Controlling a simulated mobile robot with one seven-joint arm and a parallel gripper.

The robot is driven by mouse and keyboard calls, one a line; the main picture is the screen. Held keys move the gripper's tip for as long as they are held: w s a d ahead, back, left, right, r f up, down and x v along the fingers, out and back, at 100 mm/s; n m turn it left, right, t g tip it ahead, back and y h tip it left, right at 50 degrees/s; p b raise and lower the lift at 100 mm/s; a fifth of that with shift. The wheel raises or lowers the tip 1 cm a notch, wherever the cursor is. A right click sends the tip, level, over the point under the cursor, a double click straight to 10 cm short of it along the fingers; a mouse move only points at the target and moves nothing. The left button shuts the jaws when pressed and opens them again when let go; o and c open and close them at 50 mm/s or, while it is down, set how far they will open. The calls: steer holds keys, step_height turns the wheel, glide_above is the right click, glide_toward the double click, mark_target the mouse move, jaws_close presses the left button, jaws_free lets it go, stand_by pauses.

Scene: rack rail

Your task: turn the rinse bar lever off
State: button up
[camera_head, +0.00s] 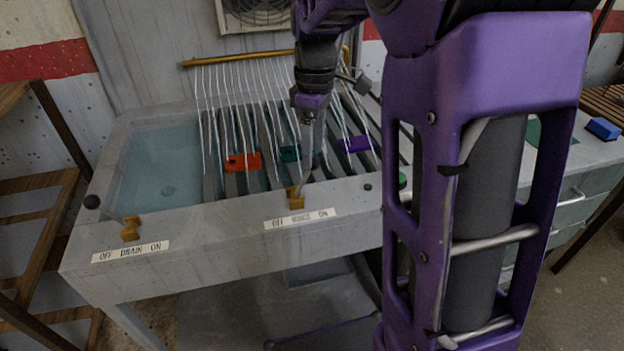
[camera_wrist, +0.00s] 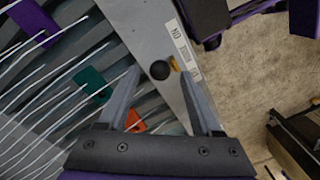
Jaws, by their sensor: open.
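The rinse lever has a brass base (camera_head: 296,197) on the basin's front ledge, above the label "OFF RINSE ON" (camera_head: 300,219). Its rod leans up and to the right, toward the ON side. Its black knob (camera_wrist: 160,70) shows between my fingertips in the wrist view; in the head view the gripper mostly hides it. My gripper (camera_head: 312,160) points down over the lever, open, with a finger on each side of the knob (camera_wrist: 161,76). I cannot tell whether either finger touches it. Thin streams (camera_head: 220,100) run from the brass rinse bar (camera_head: 245,57).
A drain lever (camera_head: 130,228) stands at left, its black knob leaning left toward OFF. Orange (camera_head: 243,162), teal (camera_head: 289,153) and purple (camera_head: 355,144) blocks lie among the dark slats. Water fills the left basin (camera_head: 160,165). My arm covers the right side.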

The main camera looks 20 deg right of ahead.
mark_target(304, 179)
step_height(304, 179, down, 7)
steer(key=shift+s+a+f+b, duration=0.15)
steer(key=shift+b, duration=0.4)
jaws_close()
stand_by(1.1)
